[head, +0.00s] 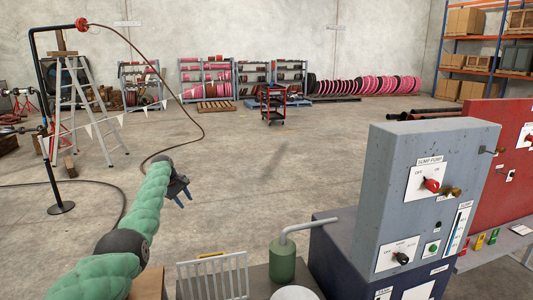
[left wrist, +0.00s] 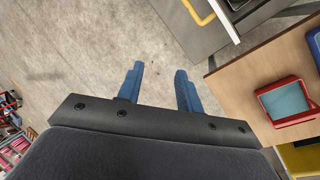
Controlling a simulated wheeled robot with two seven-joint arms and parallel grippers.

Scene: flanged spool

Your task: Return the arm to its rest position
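My left arm comes in from the lower left of the head view, sleeved in green. My left gripper (head: 179,195) is held out over bare concrete floor. In the left wrist view its two blue fingers (left wrist: 159,88) stand apart, with only floor seen between them, so it is open and empty. It touches nothing that I can see. My right arm and gripper are not in view.
A grey control box (head: 418,180) with switches stands at right, beside a red panel (head: 508,155). A green canister (head: 283,262) and white rack (head: 213,278) are in front. A stepladder (head: 85,110) stands at left. The middle floor is clear.

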